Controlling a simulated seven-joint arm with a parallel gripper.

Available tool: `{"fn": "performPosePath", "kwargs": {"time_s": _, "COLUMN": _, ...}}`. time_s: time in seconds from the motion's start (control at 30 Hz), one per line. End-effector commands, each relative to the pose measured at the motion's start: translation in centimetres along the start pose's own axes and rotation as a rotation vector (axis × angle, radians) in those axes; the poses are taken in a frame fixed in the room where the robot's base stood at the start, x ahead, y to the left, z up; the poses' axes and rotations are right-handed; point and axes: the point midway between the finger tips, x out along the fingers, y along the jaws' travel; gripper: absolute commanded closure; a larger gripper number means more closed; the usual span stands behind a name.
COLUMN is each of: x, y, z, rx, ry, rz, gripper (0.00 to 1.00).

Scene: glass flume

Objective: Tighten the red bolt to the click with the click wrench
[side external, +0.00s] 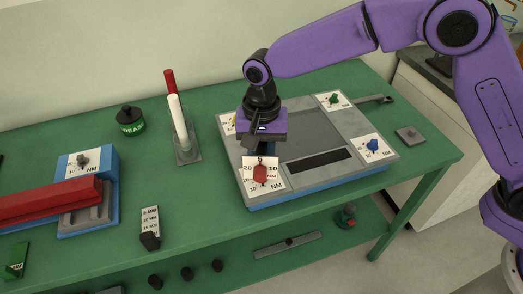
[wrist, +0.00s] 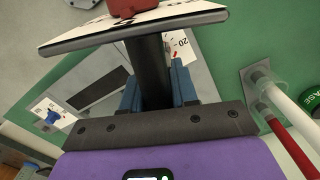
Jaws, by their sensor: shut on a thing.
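My gripper (side external: 264,146) is over the front left corner of the grey and blue station (side external: 312,128). In the wrist view its blue fingers (wrist: 158,90) are shut on a dark bar (wrist: 153,70). A white marked card (wrist: 130,27) and a red knob-like piece (wrist: 122,7) show beyond the bar. In the side view the red bolt (side external: 260,175) shows in front of a white card marked 20 and 10 NM, just below my gripper. I cannot tell whether the bar is the click wrench, or whether it touches the bolt.
A blue bolt (side external: 373,145) and a green bolt (side external: 333,98) sit on other station corners. A holder with red and white rods (side external: 177,110) and a grease pot (side external: 130,121) stand to the left. A red bar (side external: 50,203) lies on a blue stand (side external: 88,165).

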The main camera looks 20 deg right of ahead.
Motion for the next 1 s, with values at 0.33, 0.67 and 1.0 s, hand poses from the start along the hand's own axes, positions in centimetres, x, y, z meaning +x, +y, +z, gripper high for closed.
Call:
{"fn": "performPosePath", "kwargs": {"time_s": 0.33, "x": -0.15, "y": -0.15, "z": -0.04, "rx": 0.193, "ry": 0.002, "rz": -0.009, "gripper": 1.0}}
{"fn": "performPosePath", "kwargs": {"time_s": 0.67, "x": -0.16, "y": -0.18, "z": -0.04, "rx": 0.234, "ry": 0.002, "rz": -0.01, "gripper": 1.0}}
{"fn": "performPosePath", "kwargs": {"time_s": 1.0, "x": -0.15, "y": -0.18, "z": -0.06, "rx": 0.156, "ry": 0.002, "rz": -0.008, "gripper": 1.0}}
